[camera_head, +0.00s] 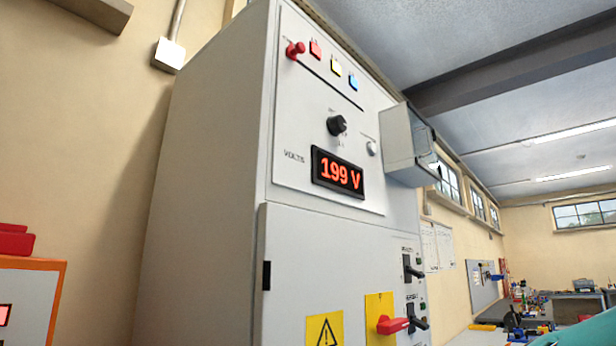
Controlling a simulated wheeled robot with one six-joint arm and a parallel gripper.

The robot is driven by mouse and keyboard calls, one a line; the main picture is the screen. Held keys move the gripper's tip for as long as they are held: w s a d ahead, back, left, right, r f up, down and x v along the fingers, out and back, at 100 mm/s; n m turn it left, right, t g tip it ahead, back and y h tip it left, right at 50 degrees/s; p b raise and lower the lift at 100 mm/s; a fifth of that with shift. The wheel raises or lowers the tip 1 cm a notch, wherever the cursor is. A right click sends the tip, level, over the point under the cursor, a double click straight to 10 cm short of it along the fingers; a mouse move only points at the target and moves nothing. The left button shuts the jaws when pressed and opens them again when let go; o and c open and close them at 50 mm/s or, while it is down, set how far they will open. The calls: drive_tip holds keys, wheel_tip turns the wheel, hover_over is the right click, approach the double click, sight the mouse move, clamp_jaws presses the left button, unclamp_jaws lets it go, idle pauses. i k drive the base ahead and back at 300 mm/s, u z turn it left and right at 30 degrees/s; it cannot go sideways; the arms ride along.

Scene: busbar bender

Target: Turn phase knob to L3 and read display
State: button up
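A tall light-grey cabinet (215,190) stands in the middle of the head view, seen from below. The black phase knob (337,125) sits on its upper panel, with small marks around it too blurred to read, so I cannot tell its setting. Below it, the display (338,174) is lit and reads "199 V" in red, with "VOLTS" printed to its left. A red slider knob (296,50) sits at the upper left end of a dark slot. My gripper is not in view.
Red, yellow and blue indicators line the panel top. A grey box (409,145) juts out from the panel's right side. Below are a red handle (392,325) on a yellow plate and black switches (413,268). An orange-edged unit (30,300) stands at lower left. Cluttered benches are far right.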

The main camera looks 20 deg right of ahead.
sight(337, 124)
drive_tip(key=u, duration=0.65)
drive_tip(key=k, duration=0.75)
drive_tip(key=z, duration=0.8)
drive_tip(key=i, duration=0.55)
drive_tip(key=u, duration=0.1)
